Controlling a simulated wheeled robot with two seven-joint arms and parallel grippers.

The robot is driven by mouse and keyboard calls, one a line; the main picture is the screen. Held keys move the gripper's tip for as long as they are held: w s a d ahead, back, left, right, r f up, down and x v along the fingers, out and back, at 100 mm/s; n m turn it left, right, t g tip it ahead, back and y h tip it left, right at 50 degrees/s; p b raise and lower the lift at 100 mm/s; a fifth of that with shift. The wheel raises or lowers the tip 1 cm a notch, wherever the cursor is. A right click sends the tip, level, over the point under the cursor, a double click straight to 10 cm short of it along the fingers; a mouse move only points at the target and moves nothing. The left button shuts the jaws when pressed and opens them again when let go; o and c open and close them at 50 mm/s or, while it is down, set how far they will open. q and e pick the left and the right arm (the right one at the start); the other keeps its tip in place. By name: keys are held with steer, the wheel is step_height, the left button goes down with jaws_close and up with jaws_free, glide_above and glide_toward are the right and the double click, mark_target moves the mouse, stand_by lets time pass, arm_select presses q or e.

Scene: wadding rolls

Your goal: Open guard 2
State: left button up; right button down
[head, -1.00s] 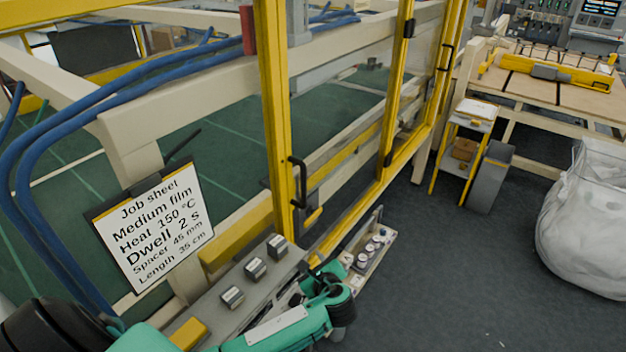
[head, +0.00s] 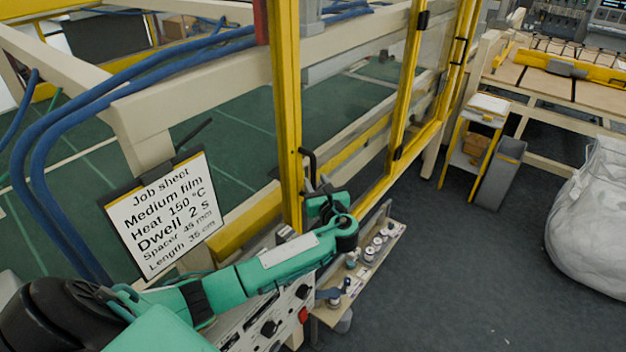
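The nearer yellow-framed clear guard (head: 287,110) stands upright along the machine's side and looks closed. Its black handle (head: 309,158) is on the near yellow post, with its lower part hidden by my gripper. A second yellow-framed panel (head: 426,75) stands farther along; I see no number on either. My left gripper (head: 326,187) is at the lower end of the near handle, with its green arm reaching in from the lower left. Its fingers are small and dark against the handle, so I cannot tell whether they are open, shut or touching it. My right gripper is out of view.
A job sheet (head: 163,213) hangs at the left near blue hoses (head: 60,125). A shelf with small jars (head: 378,246) sits below the guard. A small yellow stand (head: 487,105), a grey bin (head: 500,172) and a white sack (head: 592,215) are at the right. The floor between is clear.

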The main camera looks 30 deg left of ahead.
mark_target(314, 179)
arm_select(q)
steer(key=shift+b+x, duration=0.6)
steer(key=shift+x, duration=1.1)
jaws_close()
